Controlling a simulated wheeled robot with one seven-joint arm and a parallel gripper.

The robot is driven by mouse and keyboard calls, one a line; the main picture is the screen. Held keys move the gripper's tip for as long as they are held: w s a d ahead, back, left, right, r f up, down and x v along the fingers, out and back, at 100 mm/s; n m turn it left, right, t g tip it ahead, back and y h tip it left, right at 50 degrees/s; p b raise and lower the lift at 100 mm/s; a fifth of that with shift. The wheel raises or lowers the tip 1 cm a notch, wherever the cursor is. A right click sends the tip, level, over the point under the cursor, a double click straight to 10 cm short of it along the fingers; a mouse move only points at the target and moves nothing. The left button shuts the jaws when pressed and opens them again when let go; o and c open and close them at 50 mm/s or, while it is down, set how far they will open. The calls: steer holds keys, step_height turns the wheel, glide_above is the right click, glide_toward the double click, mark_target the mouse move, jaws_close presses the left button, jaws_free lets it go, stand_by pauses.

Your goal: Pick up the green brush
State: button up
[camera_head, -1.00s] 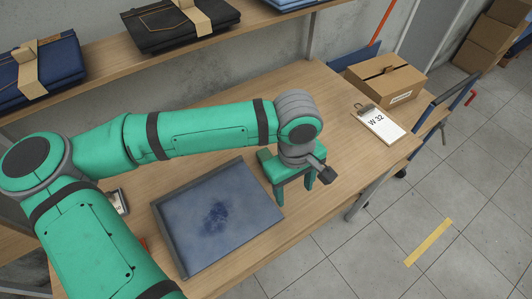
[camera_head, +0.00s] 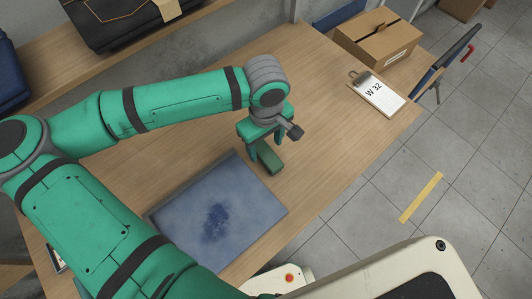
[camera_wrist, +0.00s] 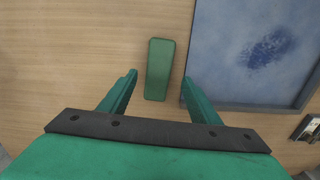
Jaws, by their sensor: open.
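The green brush (camera_wrist: 159,69) lies on the wooden table, beside the blue-stained tray, in the wrist view. In the head view the brush (camera_head: 269,158) shows just below my gripper. My gripper (camera_wrist: 157,82) is open and empty, with one finger to each side of the brush's near end in the wrist picture. The head view shows my gripper (camera_head: 262,146) above the table near the tray's upper right corner. The fingers do not visibly touch the brush.
The tray (camera_wrist: 250,105) with blue fabric and a dark stain lies close to the brush. A clipboard (camera_head: 378,95) marked W 32 and a cardboard box (camera_head: 378,38) are at the table's far right. Bare tabletop (camera_head: 325,120) lies right of my gripper.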

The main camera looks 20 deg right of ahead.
mark_target(266, 153)
steer(key=shift+d+f, duration=0.15)
steer(key=shift+f, duration=2.65)
steer(key=c, duration=1.2)
